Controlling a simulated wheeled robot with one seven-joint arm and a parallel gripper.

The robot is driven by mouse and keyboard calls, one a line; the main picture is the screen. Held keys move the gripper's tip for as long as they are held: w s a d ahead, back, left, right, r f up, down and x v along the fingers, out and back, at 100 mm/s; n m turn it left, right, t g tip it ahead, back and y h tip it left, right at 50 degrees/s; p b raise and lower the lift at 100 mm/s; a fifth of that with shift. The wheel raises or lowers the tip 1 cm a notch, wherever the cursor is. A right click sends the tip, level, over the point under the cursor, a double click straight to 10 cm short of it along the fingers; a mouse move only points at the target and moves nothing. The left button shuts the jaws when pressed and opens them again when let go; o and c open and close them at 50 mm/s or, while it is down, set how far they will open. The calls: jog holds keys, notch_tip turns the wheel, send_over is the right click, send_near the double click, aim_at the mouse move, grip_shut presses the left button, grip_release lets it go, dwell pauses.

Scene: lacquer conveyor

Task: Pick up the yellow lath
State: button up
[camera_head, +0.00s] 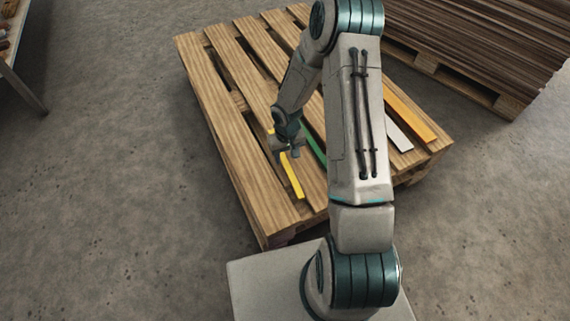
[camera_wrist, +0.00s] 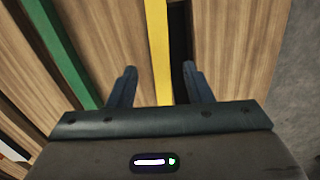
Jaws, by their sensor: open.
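The yellow lath (camera_head: 291,176) lies on the wooden pallet (camera_head: 247,150), running lengthwise beside a gap between its boards. My gripper (camera_head: 289,151) is over the lath's upper part and hides some of it in the head view. In the wrist view the yellow lath (camera_wrist: 158,50) passes between the two open fingers of my gripper (camera_wrist: 158,82), nearer the left-right middle. The fingers stand apart on either side of it, and nothing is held. I cannot tell how high the fingertips are above the lath.
A green lath (camera_head: 313,146) lies just right of the yellow one. A white lath (camera_head: 397,135) and an orange lath (camera_head: 409,116) lie further right, past my arm. A stack of brown boards (camera_head: 480,35) stands at upper right. Bare floor (camera_head: 110,160) is at left.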

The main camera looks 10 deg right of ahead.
aim_at(286, 162)
notch_tip(286, 162, down, 4)
jog(key=shift+w+r+b, duration=0.1)
jog(key=shift+r+b, duration=0.1)
jog(key=shift+b, duration=0.45)
jog(key=shift+r, duration=0.1)
grip_shut()
